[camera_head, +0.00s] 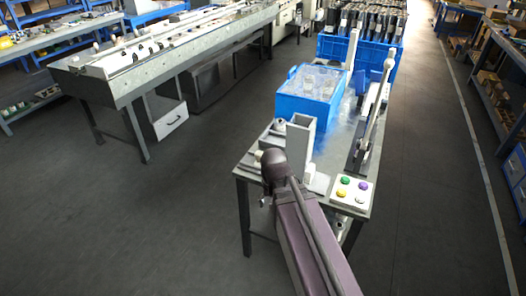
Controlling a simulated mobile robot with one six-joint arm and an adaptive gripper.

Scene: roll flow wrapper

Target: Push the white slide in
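I cannot single out the white slide with certainty. White parts stand at the near end of the metal machine table: an upright pale channel (300,137) and a low white plate (319,183) at its foot. My gripper is largely hidden by the arm there. Its fingers, and whether they touch anything, cannot be made out.
A button box (351,194) with green, purple, yellow and orange buttons sits right of my arm. Behind are a blue clear-topped box (311,92), a tall lever (377,100) and a blue crate (357,55). Floor is clear on the left, before a long workbench (118,88).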

